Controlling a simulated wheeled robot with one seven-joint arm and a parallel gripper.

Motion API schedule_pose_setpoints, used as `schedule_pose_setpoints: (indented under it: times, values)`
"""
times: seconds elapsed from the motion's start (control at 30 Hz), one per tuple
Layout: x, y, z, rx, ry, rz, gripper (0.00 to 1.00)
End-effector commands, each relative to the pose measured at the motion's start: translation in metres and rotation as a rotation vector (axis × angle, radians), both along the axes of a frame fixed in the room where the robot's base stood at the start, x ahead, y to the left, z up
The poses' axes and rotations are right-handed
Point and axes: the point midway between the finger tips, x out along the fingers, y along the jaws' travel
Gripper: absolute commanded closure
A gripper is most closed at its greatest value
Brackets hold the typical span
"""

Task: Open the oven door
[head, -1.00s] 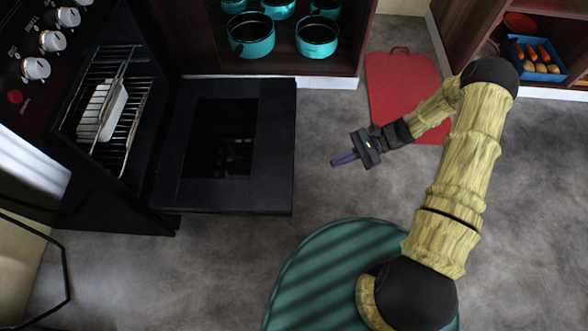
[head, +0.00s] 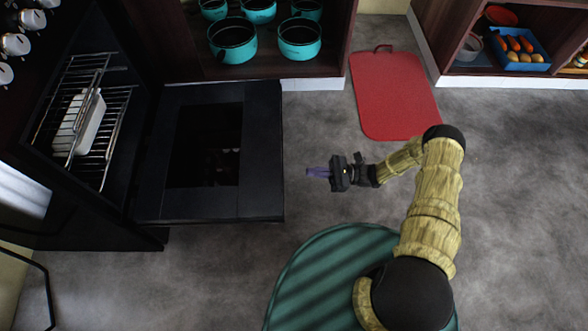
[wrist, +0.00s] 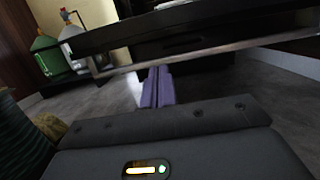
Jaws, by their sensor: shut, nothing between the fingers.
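The black oven door (head: 262,150) is swung down and lies flat, open, in front of the oven on the left of the head view. Its dark window (head: 204,146) faces up. The oven cavity is open, with a wire rack (head: 112,112) and a white dish (head: 78,124) inside. My gripper (head: 312,172) is shut and empty, just right of the door's outer edge and apart from it. In the wrist view my purple fingers (wrist: 158,88) are together, pointing toward the edge of the door (wrist: 190,30).
A cabinet (head: 266,68) with several teal pots stands behind the door. A red board (head: 395,95) lies on the floor at the back. A shelf with a blue crate (head: 513,62) is at the back right. The grey floor (head: 520,210) on the right is clear.

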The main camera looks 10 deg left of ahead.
Motion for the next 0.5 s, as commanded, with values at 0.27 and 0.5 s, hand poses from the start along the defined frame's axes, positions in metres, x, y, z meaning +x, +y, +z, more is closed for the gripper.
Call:
schedule_pose_setpoints:
  times: [0.27,0.5]
  values:
    - [-0.008,0.033,0.005,0.002,0.0,0.003,1.0]
    - [-0.017,0.072,0.013,0.0,-0.003,0.003,1.0]
